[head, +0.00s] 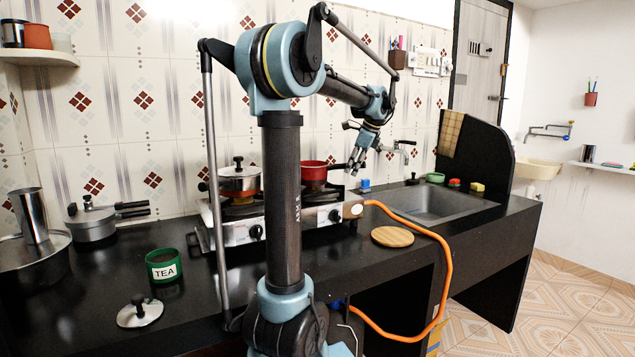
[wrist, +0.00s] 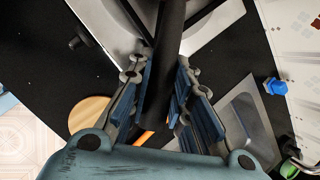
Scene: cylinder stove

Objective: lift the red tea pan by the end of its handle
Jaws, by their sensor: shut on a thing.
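The red tea pan (head: 314,173) is at the right burner of the stove, partly behind my arm in the head view. Whether its base touches the burner is hidden. Its dark handle (wrist: 173,30) points right, towards my gripper (head: 358,163). In the wrist view the handle runs down from the top edge between the blue-padded fingers of my gripper (wrist: 165,85), which are shut on it near its end. The pan's bowl is outside the wrist view.
A lidded pan (head: 239,180) stands on the left burner of the stove (head: 233,233). The sink (head: 425,203) lies to the right, with a blue item (head: 365,184) near it. A round wooden board (head: 392,237) and an orange hose (head: 437,255) are in front.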

